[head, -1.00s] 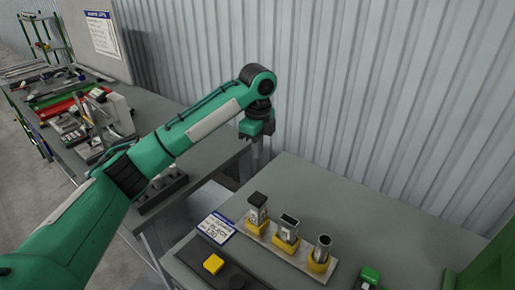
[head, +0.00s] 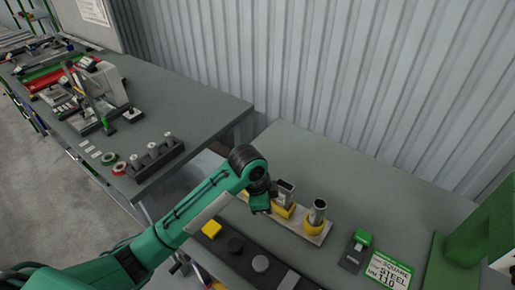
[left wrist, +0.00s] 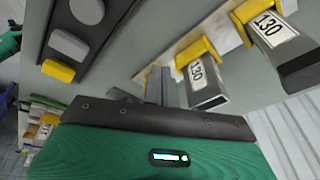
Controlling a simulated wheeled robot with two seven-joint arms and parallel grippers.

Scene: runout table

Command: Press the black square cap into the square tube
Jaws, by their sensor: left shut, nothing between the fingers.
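In the head view my left gripper (head: 261,204) is at the left end of the row of upright tubes and hides the leftmost tube there. In the left wrist view its shut, empty grey fingers (left wrist: 160,84) are close beside a square tube (left wrist: 205,82) labelled 130 in a yellow holder. That tube's end looks dark grey; I cannot tell how the black cap sits or whether the fingers touch it. My right gripper is out of view.
A round tube (head: 318,211) stands at the right of the row. A green-topped block (head: 360,244) and a label card (head: 388,270) lie right. A corrugated wall is behind.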

